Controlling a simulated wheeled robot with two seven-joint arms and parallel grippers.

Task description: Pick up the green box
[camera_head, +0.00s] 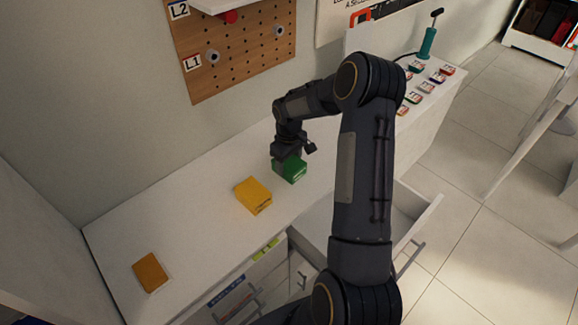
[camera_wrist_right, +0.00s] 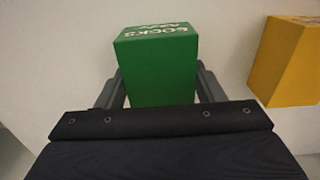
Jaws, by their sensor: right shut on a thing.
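The green box (camera_head: 291,171) is on or just above the white counter, right of the yellow box. My right gripper (camera_head: 287,160) reaches down onto it from above. In the right wrist view the green box (camera_wrist_right: 156,68), with white lettering on one face, sits between the two fingers of my right gripper (camera_wrist_right: 158,88), which is shut on it. I cannot tell whether the box touches the counter. My left gripper is not in view.
A yellow box (camera_head: 253,195) stands close left of the green one; an orange-brown box (camera_head: 150,272) lies further left on the white counter (camera_head: 190,225). An open drawer (camera_head: 415,215) juts out in front. Several small labelled items and a teal pump (camera_head: 428,42) stand at the right end.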

